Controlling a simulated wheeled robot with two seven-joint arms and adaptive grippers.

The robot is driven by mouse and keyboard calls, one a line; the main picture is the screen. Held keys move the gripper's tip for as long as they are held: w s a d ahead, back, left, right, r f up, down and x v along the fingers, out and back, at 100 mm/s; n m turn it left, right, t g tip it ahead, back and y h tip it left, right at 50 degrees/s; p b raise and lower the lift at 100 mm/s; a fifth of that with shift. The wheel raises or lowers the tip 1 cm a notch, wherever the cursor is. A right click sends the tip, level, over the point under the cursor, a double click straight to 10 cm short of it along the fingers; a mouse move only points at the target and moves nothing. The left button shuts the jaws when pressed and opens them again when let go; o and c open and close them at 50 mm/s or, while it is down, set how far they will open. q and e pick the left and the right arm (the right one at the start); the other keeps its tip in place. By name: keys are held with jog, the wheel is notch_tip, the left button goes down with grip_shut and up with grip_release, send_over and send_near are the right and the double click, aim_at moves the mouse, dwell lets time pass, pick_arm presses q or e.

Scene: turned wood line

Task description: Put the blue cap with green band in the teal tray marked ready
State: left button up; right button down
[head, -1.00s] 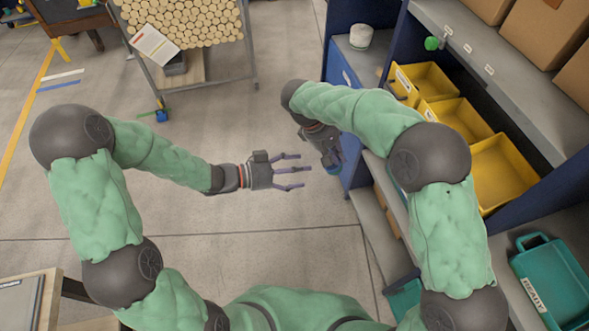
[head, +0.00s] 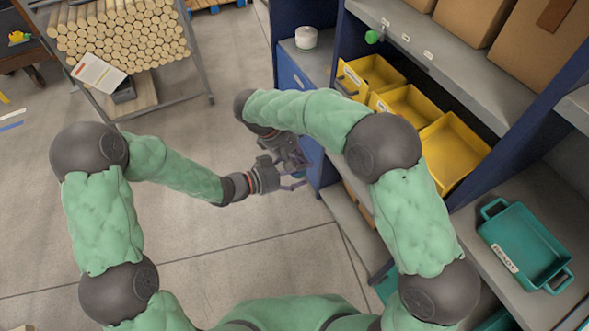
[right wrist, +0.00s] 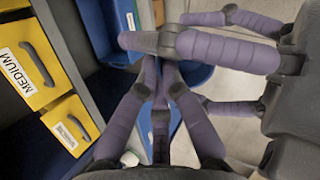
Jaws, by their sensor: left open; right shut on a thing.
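My right gripper (head: 298,168) is shut on a blue thing (right wrist: 190,78), which looks like the blue cap. Fingers hide much of it, and I cannot make out a green band. My left gripper (head: 294,181) is open, with its fingers right beside the right gripper and the blue thing. Its purple fingers also cross the top of the right wrist view (right wrist: 190,42). I cannot tell whether they touch the blue thing. The teal tray (head: 525,238), labelled READY, sits empty on the grey shelf at the right, well away from both grippers.
Yellow bins (head: 455,150) stand in the blue shelving, beyond my right arm. A green round knob (head: 372,37) and a white tub (head: 306,38) are at the back. A rack of wood rods (head: 125,40) stands at the far left. Open floor lies below my grippers.

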pick_arm(q)
jog(key=c, duration=1.2)
jog(key=shift+o, duration=0.2)
pick_arm(e)
jog(key=c, duration=1.3)
grip_release()
